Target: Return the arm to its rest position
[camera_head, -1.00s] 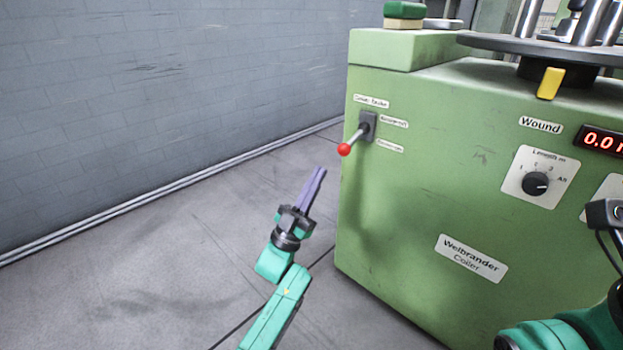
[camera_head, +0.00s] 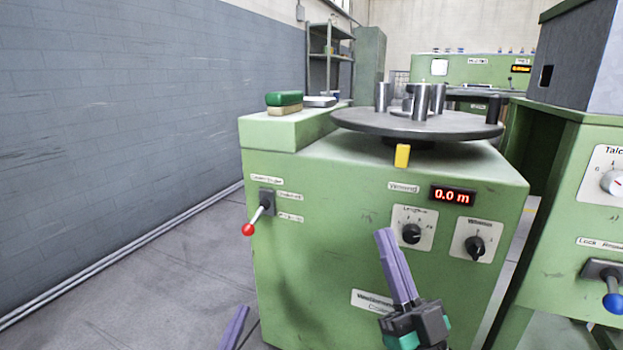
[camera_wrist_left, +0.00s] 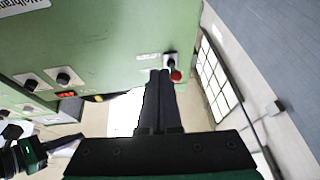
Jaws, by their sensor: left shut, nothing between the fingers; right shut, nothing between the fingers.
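My left gripper (camera_head: 236,326) is at the bottom edge of the head view, in front of the green coiler's left side. Only its purple fingers show there, shut and empty. In the left wrist view its dark fingers (camera_wrist_left: 159,78) lie together, and the lever's red ball (camera_wrist_left: 176,75) appears just beside their tips. In the head view the red-knobbed lever (camera_head: 249,229) on the coiler (camera_head: 320,240) slants down to the left, above and apart from the left fingers. My right gripper (camera_head: 384,236) is shut and empty, pointing up in front of the coiler's front panel.
The coiler carries a round turntable (camera_head: 417,122) with metal posts, a yellow tab (camera_head: 402,155), two dials and a display reading 0.0 m. A green-topped block (camera_head: 284,98) lies on its left shoulder. Another green machine (camera_head: 575,205) stands at right. Floor at left is clear.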

